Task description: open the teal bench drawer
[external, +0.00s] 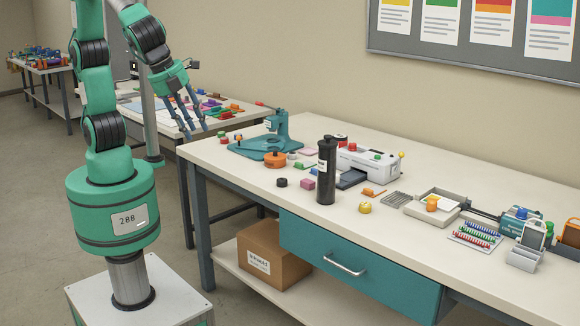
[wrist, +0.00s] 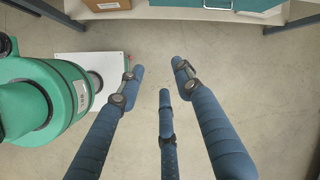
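The teal drawer (external: 365,268) sits under the front of the white workbench, its front looking flush with the bench and shut. Its silver bar handle (external: 344,265) is in the middle of the drawer front. In the wrist view the teal drawer (wrist: 185,14) shows only as a strip at the top edge. My gripper (external: 197,119) hangs fingers down, left of the bench and above its top, well apart from the handle. Its three blue fingers (wrist: 160,73) are spread, with nothing between them.
A cardboard box (external: 272,255) stands on the lower shelf left of the drawer. On the bench (external: 240,175) are a black bottle (external: 326,172), a teal press (external: 270,143), a white laminator (external: 370,163) and small items. The floor (wrist: 225,75) before the bench is clear.

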